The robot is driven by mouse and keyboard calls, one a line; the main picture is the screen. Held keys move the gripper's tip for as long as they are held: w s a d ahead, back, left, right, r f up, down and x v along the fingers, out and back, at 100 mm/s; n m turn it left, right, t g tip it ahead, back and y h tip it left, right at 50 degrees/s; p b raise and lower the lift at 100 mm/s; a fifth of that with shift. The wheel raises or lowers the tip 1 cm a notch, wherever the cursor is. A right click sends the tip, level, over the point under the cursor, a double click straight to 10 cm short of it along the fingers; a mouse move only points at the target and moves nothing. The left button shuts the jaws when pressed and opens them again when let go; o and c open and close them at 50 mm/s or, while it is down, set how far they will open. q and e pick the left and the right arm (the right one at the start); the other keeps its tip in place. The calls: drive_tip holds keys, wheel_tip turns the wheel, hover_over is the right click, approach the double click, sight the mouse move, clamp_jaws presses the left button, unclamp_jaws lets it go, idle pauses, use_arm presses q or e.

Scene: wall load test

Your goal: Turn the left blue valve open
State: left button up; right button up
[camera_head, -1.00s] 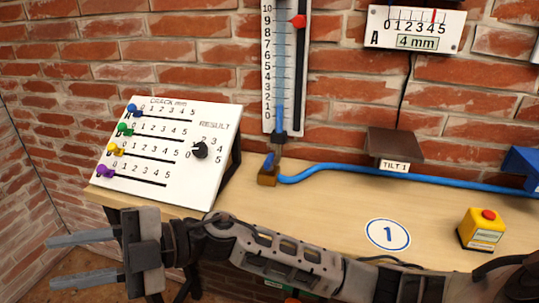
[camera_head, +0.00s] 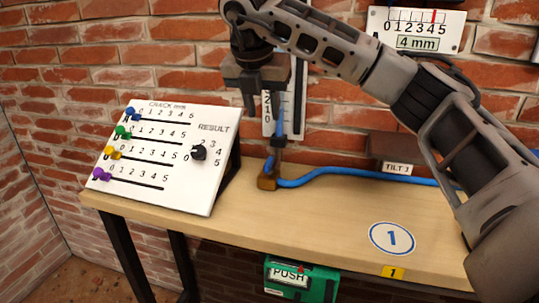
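The blue valve is a small brass body (camera_head: 267,182) with a blue lever (camera_head: 269,164) tilted upward. It sits at the back of the table, at the foot of the gauge tube, where the blue hose begins. My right gripper (camera_head: 260,106) points down above the valve, in front of the lower gauge scale (camera_head: 298,97). It is apart from the valve. It holds nothing that I can see, and its fingers look apart, though one is hard to make out. My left gripper is out of view.
A white slider panel (camera_head: 165,175) with coloured knobs and a black dial (camera_head: 199,152) stands left of the valve. A blue hose (camera_head: 335,173) runs right past the TILT 1 box (camera_head: 396,146). The wooden tabletop (camera_head: 300,218) in front is clear. A green PUSH box (camera_head: 300,281) hangs below its edge.

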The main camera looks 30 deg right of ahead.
sight(270, 158)
drive_tip(key=x, duration=1.4)
drive_tip(key=shift+a+f, duration=0.1)
drive_tip(key=shift+f, duration=0.15)
clamp_jaws()
